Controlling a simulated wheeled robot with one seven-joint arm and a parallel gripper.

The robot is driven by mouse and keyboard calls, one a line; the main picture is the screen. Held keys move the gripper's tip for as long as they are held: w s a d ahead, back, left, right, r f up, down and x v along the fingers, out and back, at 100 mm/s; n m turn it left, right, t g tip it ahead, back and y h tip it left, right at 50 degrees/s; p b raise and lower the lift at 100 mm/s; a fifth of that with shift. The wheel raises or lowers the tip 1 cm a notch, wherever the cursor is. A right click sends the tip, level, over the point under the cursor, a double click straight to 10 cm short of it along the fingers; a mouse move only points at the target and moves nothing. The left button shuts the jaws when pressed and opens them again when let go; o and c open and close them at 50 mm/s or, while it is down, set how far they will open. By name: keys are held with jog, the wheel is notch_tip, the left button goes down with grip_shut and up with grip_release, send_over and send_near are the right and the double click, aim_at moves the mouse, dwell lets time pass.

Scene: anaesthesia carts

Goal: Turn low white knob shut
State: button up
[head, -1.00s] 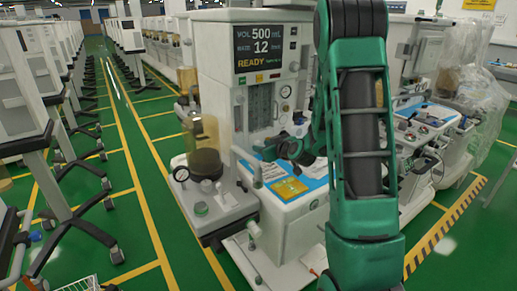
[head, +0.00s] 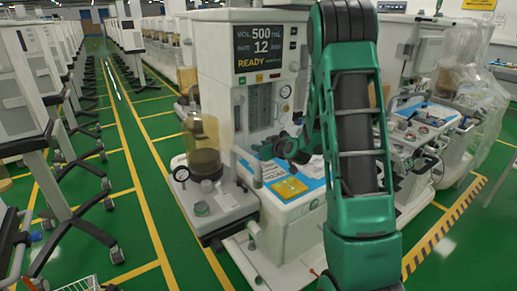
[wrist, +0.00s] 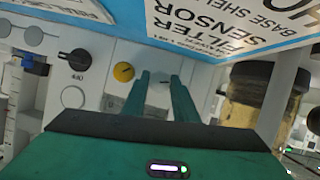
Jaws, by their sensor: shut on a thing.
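My gripper (wrist: 160,82) shows in the wrist view as two green fingers close together against the pale front panel (wrist: 105,92) of an anaesthesia cart. They are shut on a small pale knob (wrist: 164,82), mostly hidden between the fingertips. A yellow knob (wrist: 124,72) is just left of the fingers, and a black knob (wrist: 75,62) is farther left; both are clear of the fingers. In the head view my gripper (head: 275,150) is low in front of the cart (head: 217,58), and the held knob cannot be made out there.
A blue-and-white labelled board (wrist: 240,22) lies close to the fingers in the wrist view. Green floor (head: 135,165) is open to the left. Other carts stand to the right.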

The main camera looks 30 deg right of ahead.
jog(key=m+y, duration=0.2)
jog(key=shift+d+m, duration=0.2)
jog(key=shift+m, duration=0.1)
jog(key=shift+d+m+y, duration=0.2)
jog(key=shift+m+y, duration=0.7)
jog(key=shift+m, duration=0.3)
jog(key=m+y, duration=0.1)
jog(key=m, duration=0.2)
jog(key=shift+d+f+t+y, duration=0.1)
jog(key=shift+f+t+y, duration=0.05)
jog(key=shift+t+y, duration=0.2)
jog(key=shift+f+m+t+y, duration=0.1)
jog(key=shift+m+t+y, duration=0.15)
jog(key=shift+m+y, duration=0.7)
jog(key=shift+d+m+h, duration=0.1)
jog(key=shift+m+h, duration=0.2)
jog(key=shift+m, duration=0.05)
jog(key=o, duration=0.7)
jog(key=shift+o, duration=0.2)
jog(key=v, duration=1)
jog(key=shift+s+d, duration=0.15)
jog(key=shift+s, duration=0.15)
